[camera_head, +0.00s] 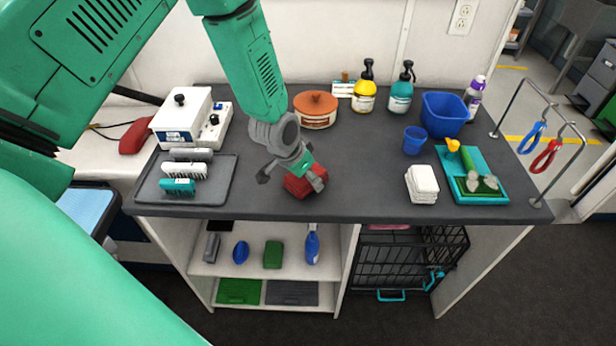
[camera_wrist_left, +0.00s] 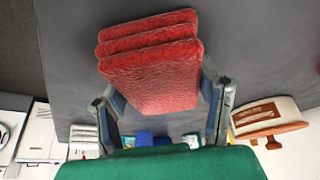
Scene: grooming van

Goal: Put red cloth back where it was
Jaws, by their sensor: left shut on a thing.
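The red cloth (camera_head: 297,186) is a folded stack in the middle of the dark counter, partly hidden by my left gripper (camera_head: 292,181). In the left wrist view the red cloth (camera_wrist_left: 155,75) shows as stacked layers between the two fingers of my left gripper (camera_wrist_left: 160,112). The fingers are shut on its sides. I cannot tell whether the cloth touches the counter or hangs just above it. My right gripper is in neither view.
A white folded cloth stack (camera_head: 422,184) and a teal tray (camera_head: 480,198) are on the right. A brown round tin (camera_head: 316,112) stands behind the gripper. A grey tray (camera_head: 150,190) with brushes is on the left. The counter (camera_head: 365,180) is clear right of the gripper.

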